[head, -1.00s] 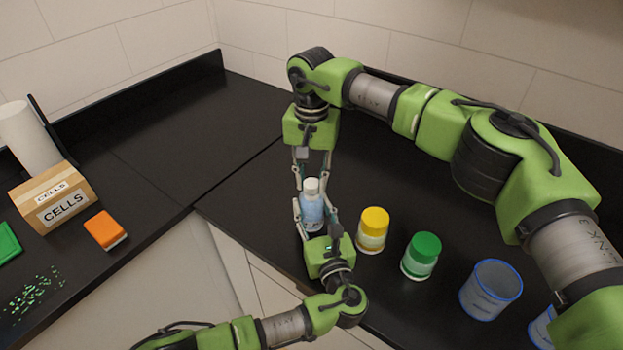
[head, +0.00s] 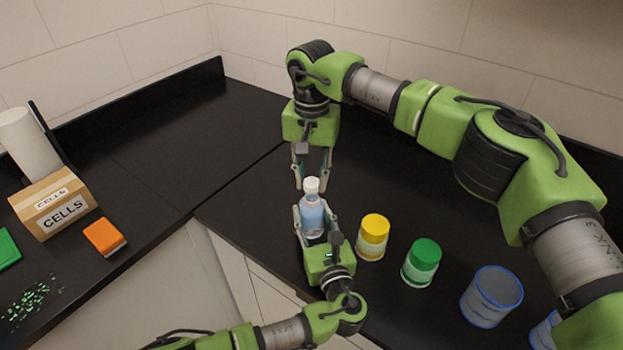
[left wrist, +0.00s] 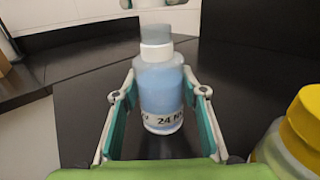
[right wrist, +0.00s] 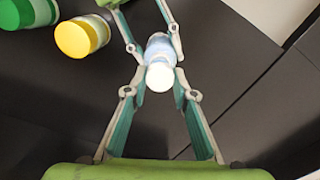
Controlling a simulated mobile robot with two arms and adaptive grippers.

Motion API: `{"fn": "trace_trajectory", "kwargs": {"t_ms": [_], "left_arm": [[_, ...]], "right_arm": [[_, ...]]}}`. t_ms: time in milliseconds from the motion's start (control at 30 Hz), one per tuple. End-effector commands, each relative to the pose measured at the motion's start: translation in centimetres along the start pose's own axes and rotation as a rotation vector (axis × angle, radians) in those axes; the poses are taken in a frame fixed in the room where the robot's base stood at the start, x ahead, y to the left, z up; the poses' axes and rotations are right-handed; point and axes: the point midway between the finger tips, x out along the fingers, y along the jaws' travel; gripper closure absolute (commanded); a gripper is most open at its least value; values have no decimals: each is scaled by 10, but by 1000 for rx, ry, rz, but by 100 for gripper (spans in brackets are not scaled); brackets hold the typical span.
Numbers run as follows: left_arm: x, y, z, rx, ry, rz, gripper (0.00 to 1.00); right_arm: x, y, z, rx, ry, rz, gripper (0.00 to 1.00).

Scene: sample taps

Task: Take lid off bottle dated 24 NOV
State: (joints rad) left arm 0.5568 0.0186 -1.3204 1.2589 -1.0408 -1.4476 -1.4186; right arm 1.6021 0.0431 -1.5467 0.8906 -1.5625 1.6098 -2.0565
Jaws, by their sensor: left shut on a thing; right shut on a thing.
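The bottle (left wrist: 162,88) is clear with pale blue contents and a label reading "24 NOV"; it also shows in the head view (head: 312,216). My left gripper (head: 314,214) is shut around its body and holds it upright. The white lid (right wrist: 160,78) is between the fingertips of my right gripper (right wrist: 160,80), which is shut on it from above and behind. In the left wrist view, a white top or neck shows on the bottle, with right fingertips at the upper edge. I cannot tell exactly how far lid and bottle are apart.
A yellow-lidded jar (head: 373,238) and a green-lidded jar (head: 421,262) stand close to the right of the bottle. A blue-rimmed beaker (head: 491,295) is farther right. A CELLS box (head: 55,208) and an orange-topped block (head: 104,237) sit on the left counter. The back counter is clear.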

Motion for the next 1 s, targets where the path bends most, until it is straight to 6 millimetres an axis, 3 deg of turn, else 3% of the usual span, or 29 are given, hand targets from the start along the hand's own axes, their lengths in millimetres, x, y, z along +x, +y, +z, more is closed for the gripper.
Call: {"fn": "trace_trajectory", "kwargs": {"t_ms": [233, 467, 500, 567, 1000], "left_arm": [[0, 0, -1, 1, 2, 0, 100], [0, 0, -1, 1, 2, 0, 100], [0, 0, -1, 1, 2, 0, 56], [0, 0, -1, 1, 2, 0, 41], [-7, 0, -1, 0, 2, -2, 41]], "right_arm": [[-31, 0, -1, 1, 3, -1, 100], [-35, 0, 0, 0, 1, -1, 100], [-35, 0, 0, 0, 1, -1, 100], [-34, 0, 0, 0, 1, -1, 100], [-34, 0, 0, 0, 1, -1, 100]]}}
